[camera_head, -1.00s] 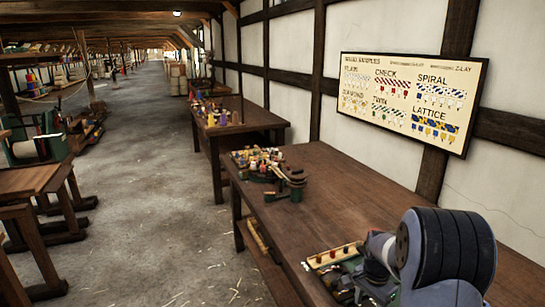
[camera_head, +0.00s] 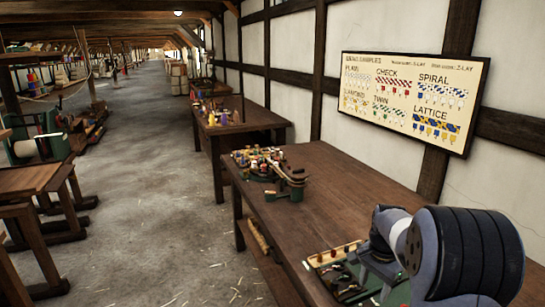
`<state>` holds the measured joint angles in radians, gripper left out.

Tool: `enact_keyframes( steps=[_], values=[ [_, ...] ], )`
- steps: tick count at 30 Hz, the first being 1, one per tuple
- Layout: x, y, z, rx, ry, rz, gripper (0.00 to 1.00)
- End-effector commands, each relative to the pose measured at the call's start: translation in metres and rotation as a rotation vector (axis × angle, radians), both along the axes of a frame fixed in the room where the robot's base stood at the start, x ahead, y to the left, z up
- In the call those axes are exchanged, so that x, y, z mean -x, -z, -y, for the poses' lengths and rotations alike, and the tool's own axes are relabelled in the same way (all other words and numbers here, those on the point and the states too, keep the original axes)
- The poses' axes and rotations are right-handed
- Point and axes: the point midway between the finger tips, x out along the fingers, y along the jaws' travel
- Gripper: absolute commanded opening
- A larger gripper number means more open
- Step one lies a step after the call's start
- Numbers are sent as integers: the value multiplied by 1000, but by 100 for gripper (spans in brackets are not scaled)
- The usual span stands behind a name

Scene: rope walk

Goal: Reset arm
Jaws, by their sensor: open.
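My arm reaches in at the lower right, over the near wooden bench, with a large dark ribbed joint and a pale link. My gripper (camera_head: 378,268) shows small at the end of that link, low over the bench beside the green tray. It is open, and I see nothing held in it. Its fingertips are hard to make out against the dark tools, and part of it is hidden by my arm.
The near bench (camera_head: 330,205) has bare wood in its middle. A green tray (camera_head: 318,262) with small tools lies at its front. A braiding stand with coloured bobbins (camera_head: 262,165) stands at its far end. A sample board (camera_head: 415,100) hangs on the wall. The aisle floor (camera_head: 160,220) is clear.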

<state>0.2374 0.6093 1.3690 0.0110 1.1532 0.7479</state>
Motion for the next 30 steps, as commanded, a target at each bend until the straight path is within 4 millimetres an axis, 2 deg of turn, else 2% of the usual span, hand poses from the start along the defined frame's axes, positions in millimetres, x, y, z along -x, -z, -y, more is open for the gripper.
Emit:
enact_keyframes(
  steps=[1,5,21,30],
  values=[
    [-1,-12,0,2,0,5,50],
    [0,-38,1,2,0,5,50],
    [1,72,-1,-2,0,-6,50],
    [-1,71,-1,-1,-233,0,50]
  ],
)
